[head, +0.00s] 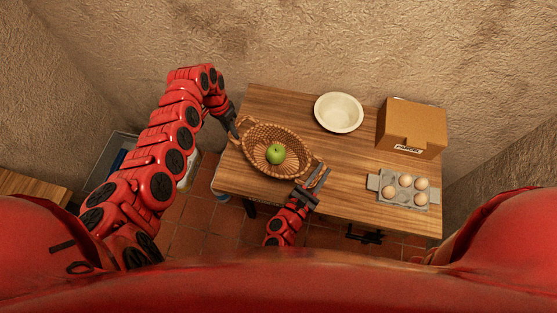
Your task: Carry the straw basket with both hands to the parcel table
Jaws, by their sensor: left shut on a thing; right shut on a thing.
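The straw basket (262,136) is a brown woven oval with a green apple (276,153) inside. It is at the left part of a wooden table (350,190), which also bears a cardboard parcel box (412,127). I cannot tell whether the basket rests on the top or is just above it. My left gripper (235,132) is shut on the basket's left end. My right gripper (315,180) is shut on the basket's right end, near the table's front edge. The fingertips are small and partly hidden by the basket rim.
A cream bowl (339,113) stands at the table's back middle. A grey egg carton (402,203) with several eggs is at the front right. Bare tabletop lies between basket, bowl and carton. Walls close in behind. Another wooden surface (30,187) shows at far left.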

